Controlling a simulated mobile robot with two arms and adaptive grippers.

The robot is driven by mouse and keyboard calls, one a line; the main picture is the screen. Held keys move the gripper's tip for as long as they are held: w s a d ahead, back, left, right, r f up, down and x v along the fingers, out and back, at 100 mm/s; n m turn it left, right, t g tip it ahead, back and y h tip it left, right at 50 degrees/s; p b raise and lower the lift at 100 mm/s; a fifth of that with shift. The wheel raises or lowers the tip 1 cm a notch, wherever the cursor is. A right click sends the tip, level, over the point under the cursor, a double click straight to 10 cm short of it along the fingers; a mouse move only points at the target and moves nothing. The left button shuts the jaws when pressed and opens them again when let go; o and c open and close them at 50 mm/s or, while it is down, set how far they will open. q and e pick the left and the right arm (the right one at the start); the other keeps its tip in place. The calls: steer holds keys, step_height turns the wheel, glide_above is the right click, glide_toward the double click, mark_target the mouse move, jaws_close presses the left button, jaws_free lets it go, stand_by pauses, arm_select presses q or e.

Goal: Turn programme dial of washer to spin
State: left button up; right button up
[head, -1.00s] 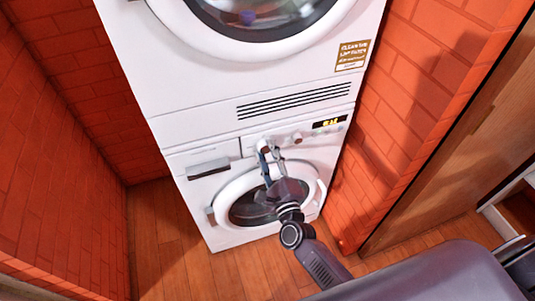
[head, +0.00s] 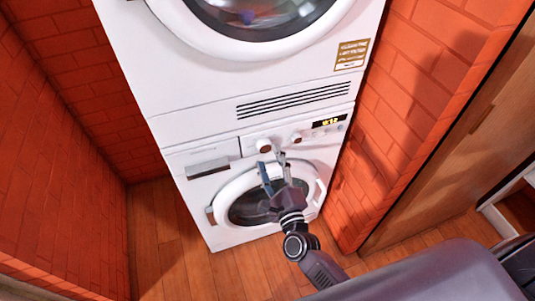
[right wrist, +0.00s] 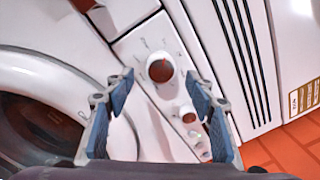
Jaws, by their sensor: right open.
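The washer (head: 195,222) is the lower white machine of a stack. Its programme dial (head: 263,145) is a round knob with a brown-red face on the control panel; in the right wrist view the dial (right wrist: 160,70) is the larger knob, with small marks around it. My right gripper (head: 273,162) is open and empty, just in front of and below the dial. In the right wrist view its blue fingertips (right wrist: 159,80) stand on either side of the dial, with clear gaps. The dial's marks are too small to read. My left gripper is out of view.
A smaller knob (head: 296,137) and a lit display (head: 328,122) lie right of the dial. The round washer door (head: 233,195) is behind my gripper. A dryer (head: 200,90) stands on top. Brick walls (head: 60,170) flank the stack; wooden floor is clear at left.

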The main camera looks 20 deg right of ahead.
steer(key=s, duration=0.9)
steer(key=shift+f, duration=0.2)
steer(key=s+f+n+g+y, duration=0.1)
steer(key=s+f+n+g, duration=0.3)
steer(key=f, duration=0.6)
steer(key=s+a+f+n+g+y, duration=0.1)
steer(key=s+f+n, duration=0.2)
steer(key=f+n, duration=0.5)
steer(key=s+f+n+g+y, duration=0.1)
steer(key=s+f+n+g, duration=0.25)
steer(key=f, duration=0.75)
steer(key=s+d+f+n+g+h, duration=0.1)
steer(key=s+d+f+n+g, duration=0.1)
steer(key=s+f, duration=0.4)
steer(key=s+d+f+n+g, duration=0.3)
steer(key=s+f+n+g, duration=0.1)
steer(key=s, duration=0.8)
steer(key=s+d+f+n+g+h, duration=0.1)
steer(key=s+d+f+n+g, duration=0.1)
steer(key=s+f+n, duration=0.4)
steer(key=s+f+g, duration=0.1)
steer(key=s, duration=0.3)
steer(key=shift+d+f+h, duration=0.25)
steer(key=shift+f+h, duration=0.05)
